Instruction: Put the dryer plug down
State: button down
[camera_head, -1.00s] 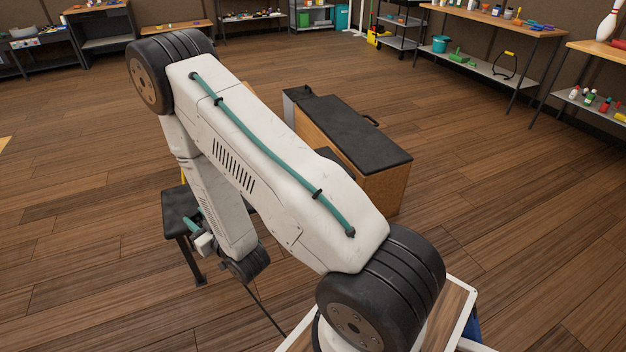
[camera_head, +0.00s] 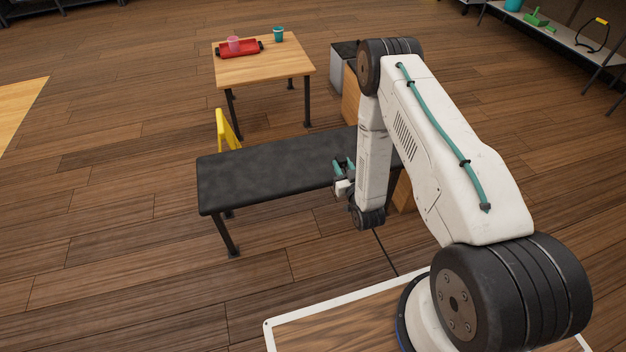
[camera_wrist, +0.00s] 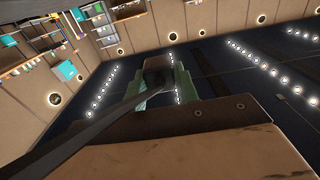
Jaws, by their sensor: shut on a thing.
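My gripper (camera_head: 344,172) has teal fingers and hangs at the end of my folded arm, by the front edge of a black padded bench in the head view. In the wrist view the gripper (camera_wrist: 172,88) is shut on a small dark piece, the dryer plug (camera_wrist: 155,76). A dark cord (camera_wrist: 95,128) runs from it to the lower left. In the head view the plug cannot be made out, but a thin dark line like a cord (camera_head: 386,252) shows below the arm. The dryer itself is not recognisable.
The black bench (camera_head: 255,172) stands before me, its right end behind my arm. A yellow folded sign (camera_head: 226,130) is behind it. Farther back, a wooden table (camera_head: 262,68) bears a red tray (camera_head: 222,53) and a teal cup (camera_head: 278,35). Floor at left is clear.

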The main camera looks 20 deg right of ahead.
jog(key=d+f, duration=0.4)
jog(key=f, duration=0.9)
send_over(313, 183)
jog(key=shift+s+d+f, duration=0.15)
jog(key=shift+s+f, duration=0.15)
jog(key=shift+f, duration=0.45)
jog(key=shift+w+f, duration=0.2)
jog(key=shift+f, duration=1.55)
jog(key=shift+f, duration=0.15)
jog(key=c, duration=1.1)
grip_release()
jog(key=shift+o, duration=0.2)
